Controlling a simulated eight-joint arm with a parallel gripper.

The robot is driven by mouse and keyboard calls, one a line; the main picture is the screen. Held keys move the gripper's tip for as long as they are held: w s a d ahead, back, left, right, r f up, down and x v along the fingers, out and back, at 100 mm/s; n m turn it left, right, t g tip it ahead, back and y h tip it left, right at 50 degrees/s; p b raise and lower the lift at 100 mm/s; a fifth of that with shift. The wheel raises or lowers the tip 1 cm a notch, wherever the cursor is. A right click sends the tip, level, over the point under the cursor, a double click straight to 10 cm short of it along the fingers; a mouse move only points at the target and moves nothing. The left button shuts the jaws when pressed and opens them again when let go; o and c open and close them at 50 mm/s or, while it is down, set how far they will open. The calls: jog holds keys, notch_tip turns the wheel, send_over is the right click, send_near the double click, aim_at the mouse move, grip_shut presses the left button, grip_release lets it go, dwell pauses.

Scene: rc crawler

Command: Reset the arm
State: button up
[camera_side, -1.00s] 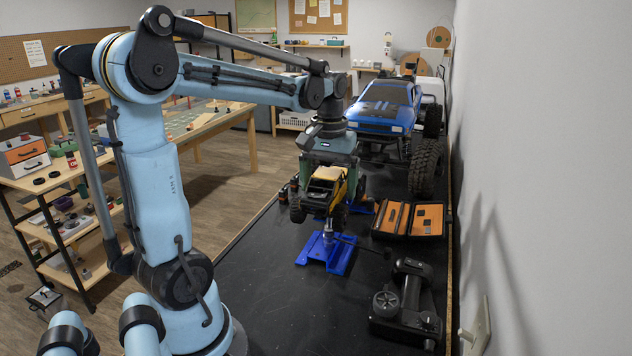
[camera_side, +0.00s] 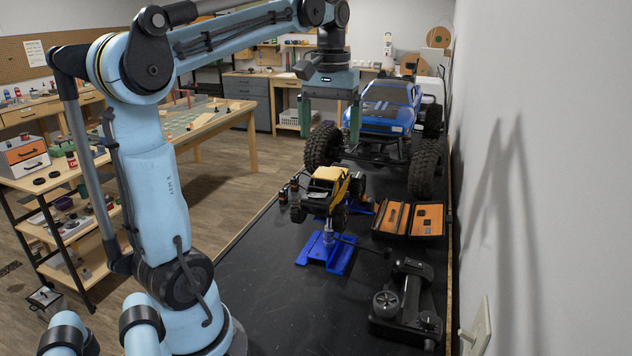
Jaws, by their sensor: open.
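My gripper (camera_side: 330,122) hangs open and empty in the air, its two green fingers pointing down and spread apart. It is well above the small yellow crawler (camera_side: 326,188) and does not touch it. The crawler rests raised on a blue stand (camera_side: 327,252) on the black bench top. The stand's upper part is partly hidden by the crawler.
A large blue truck (camera_side: 386,108) stands behind the crawler. An open orange-lined case (camera_side: 428,219) and a black transmitter (camera_side: 408,303) lie to the right, near the wall. The black bench (camera_side: 285,310) is clear at the front.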

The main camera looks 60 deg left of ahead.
jog(key=w+d+f+m+t+y, duration=0.2)
jog(key=w+d+f+m+t, duration=0.15)
jog(key=w+d+f, duration=0.25)
jog(key=s+d+f+m+t+h, duration=0.2)
jog(key=s+d+f+m, duration=0.3)
jog(key=s+d+f, duration=0.3)
jog(key=d+t, duration=0.1)
jog(key=d, duration=0.2)
jog(key=shift+f+t, duration=0.2)
jog(key=shift+t, duration=0.15)
jog(key=shift+m, duration=0.25)
